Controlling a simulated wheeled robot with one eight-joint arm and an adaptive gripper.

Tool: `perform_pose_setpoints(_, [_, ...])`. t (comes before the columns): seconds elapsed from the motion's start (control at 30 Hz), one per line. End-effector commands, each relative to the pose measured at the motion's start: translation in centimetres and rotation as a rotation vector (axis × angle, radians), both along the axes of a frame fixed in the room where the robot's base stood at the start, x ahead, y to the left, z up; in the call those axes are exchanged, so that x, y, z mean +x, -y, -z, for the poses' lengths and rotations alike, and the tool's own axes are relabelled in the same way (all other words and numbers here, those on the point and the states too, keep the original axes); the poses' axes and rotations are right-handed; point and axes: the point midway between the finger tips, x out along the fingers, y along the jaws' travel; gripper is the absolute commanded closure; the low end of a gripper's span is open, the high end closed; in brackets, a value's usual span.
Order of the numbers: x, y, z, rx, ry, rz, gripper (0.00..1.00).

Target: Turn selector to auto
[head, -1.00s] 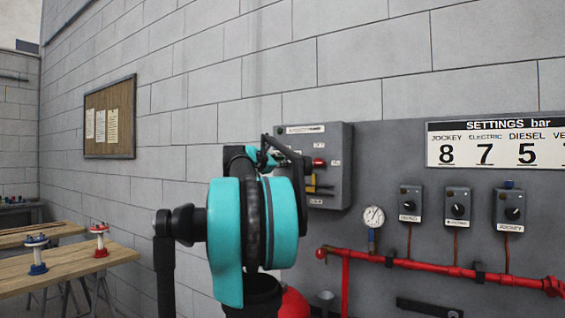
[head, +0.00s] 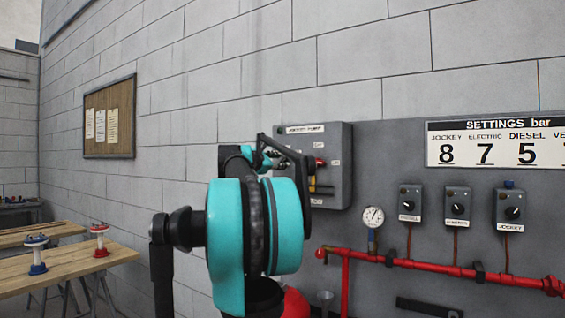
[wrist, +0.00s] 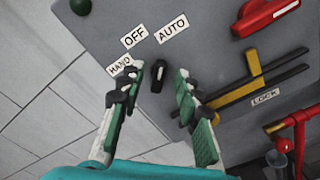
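The selector (wrist: 158,77) is a small black knob with a white mark, on the grey jockey pump panel (head: 335,170). In the wrist view, labels HAND (wrist: 120,65), OFF (wrist: 134,36) and AUTO (wrist: 172,27) fan around it. Its marked end points up and slightly right, roughly toward AUTO. My gripper (wrist: 159,70) is open, its green-padded fingers on either side of the knob with visible gaps. I cannot tell how far the tips are from the panel face. In the head view, my arm hides the selector.
A red handle (wrist: 265,15), a yellow-and-black lever (wrist: 245,85) and a LOCK label (wrist: 265,97) lie right of the selector. A green lamp (wrist: 80,6) is at upper left. A red pipe (head: 430,265) runs below the small control boxes.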

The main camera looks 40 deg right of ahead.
Motion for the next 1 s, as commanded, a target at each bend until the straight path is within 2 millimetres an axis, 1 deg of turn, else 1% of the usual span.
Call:
perform_pose_setpoints(0.03, [-0.4, -1.0, 0.0, 0.000, 0.000, -0.001, 0.66])
perform_pose_setpoints(0.2, [-1.7, -4.4, 0.0, 0.000, 0.000, -0.004, 0.66])
perform_pose_setpoints(0.4, [-3.0, -7.4, 0.0, 0.000, 0.000, -0.003, 0.66])
perform_pose_setpoints(0.6, [-3.6, -8.8, 0.0, -0.001, 0.000, -0.001, 0.66])
perform_pose_setpoints(1.0, [-3.7, -8.9, 0.0, -0.001, 0.000, 0.001, 0.66])
